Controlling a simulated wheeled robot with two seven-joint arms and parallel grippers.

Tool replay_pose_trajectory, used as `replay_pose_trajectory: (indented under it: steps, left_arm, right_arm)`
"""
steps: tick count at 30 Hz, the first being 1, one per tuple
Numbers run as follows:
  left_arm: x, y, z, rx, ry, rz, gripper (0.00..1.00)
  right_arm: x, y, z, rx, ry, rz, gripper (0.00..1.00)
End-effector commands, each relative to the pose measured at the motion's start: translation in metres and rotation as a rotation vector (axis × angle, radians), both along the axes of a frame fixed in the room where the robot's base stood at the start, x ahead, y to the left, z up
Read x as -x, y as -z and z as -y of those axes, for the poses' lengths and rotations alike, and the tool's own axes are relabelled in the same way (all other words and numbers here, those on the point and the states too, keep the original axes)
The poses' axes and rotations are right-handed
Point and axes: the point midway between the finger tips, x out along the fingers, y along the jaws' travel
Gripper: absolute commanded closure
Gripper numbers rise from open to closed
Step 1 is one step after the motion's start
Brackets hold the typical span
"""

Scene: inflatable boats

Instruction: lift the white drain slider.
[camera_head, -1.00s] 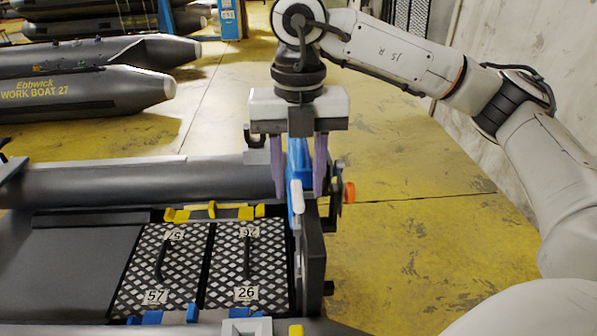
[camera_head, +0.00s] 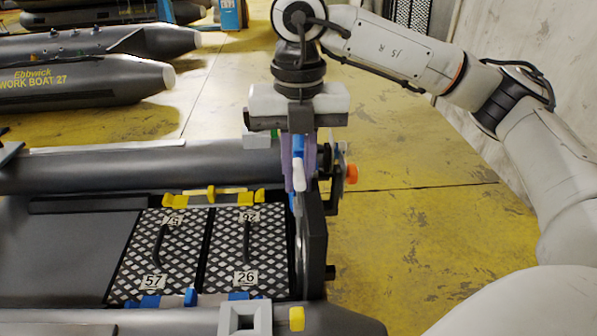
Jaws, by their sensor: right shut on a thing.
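The white drain slider (camera_head: 299,178) stands upright at the dark transom board (camera_head: 314,245) at the right end of the nearest boat. A blue part (camera_head: 298,146) shows above it, between the fingers. My right gripper (camera_head: 299,185) points straight down, its two purple fingers on either side of the slider, and is shut on it. The gripper partly covers the slider's upper part, and its lower end is hard to make out. My left gripper is not in view.
An orange knob (camera_head: 351,174) on a dark fitting sits just right of the fingers. Checkered floor panels (camera_head: 238,262), a yellow latch bar (camera_head: 212,197) and a grey tube (camera_head: 150,167) lie to the left. The yellow floor (camera_head: 430,235) at right is clear.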

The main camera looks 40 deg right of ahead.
Motion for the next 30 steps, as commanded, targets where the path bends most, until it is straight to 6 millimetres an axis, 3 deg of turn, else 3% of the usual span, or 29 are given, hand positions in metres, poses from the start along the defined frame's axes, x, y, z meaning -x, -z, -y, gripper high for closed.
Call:
replay_pose_trajectory:
  steps: [30]
  left_arm:
    - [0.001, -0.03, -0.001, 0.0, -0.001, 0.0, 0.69]
  right_arm:
    - [0.001, -0.04, 0.002, 0.004, 0.001, -0.003, 1.0]
